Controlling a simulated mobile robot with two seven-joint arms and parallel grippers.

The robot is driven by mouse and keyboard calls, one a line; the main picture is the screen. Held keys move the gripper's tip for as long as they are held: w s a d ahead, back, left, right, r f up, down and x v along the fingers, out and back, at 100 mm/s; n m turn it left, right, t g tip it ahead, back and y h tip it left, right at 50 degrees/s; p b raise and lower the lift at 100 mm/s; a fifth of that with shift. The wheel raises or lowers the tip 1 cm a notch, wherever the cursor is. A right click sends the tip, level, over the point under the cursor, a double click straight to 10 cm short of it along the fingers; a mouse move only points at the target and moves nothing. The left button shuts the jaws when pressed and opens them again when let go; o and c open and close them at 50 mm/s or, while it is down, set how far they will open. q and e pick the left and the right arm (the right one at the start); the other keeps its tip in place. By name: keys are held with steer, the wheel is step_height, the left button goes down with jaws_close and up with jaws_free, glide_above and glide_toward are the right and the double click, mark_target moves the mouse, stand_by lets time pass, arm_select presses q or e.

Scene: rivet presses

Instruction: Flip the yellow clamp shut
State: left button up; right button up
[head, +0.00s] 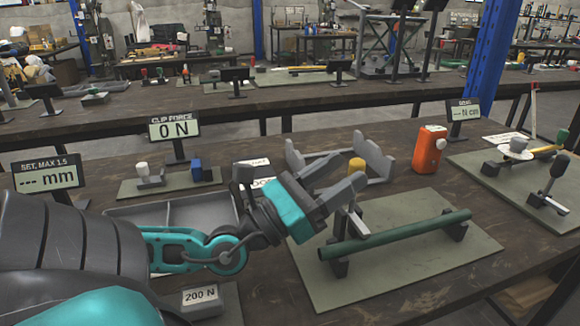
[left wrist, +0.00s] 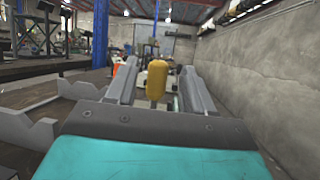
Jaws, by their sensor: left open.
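The yellow clamp's grip (head: 357,165) stands upright in the head view, just beyond my left fingertips. Its pale metal arm (head: 352,224) shows below my gripper, close to the green tube (head: 395,235) on dark supports. My left gripper (head: 344,180) is open. In the left wrist view the yellow grip (left wrist: 157,79) stands between the two open fingers (left wrist: 157,88), with a visible gap on each side. The clamp's base is mostly hidden behind my gripper in the head view. My right gripper is not in view.
The tube stands on a grey-green mat (head: 430,276). A grey cradle (head: 378,158) is just behind my gripper, and an orange device (head: 428,150) is to its right. A grey tray (head: 135,216) lies left, and a 200 N block (head: 213,303) is in front.

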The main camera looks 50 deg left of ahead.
arm_select(q)
steer(key=s+a+p, duration=0.1)
steer(key=s+a, duration=0.1)
steer(key=s, duration=0.5)
steer(key=shift+s, duration=0.35)
stand_by(0.4)
steer(key=shift+s+d, duration=0.1)
steer(key=shift+d, duration=0.05)
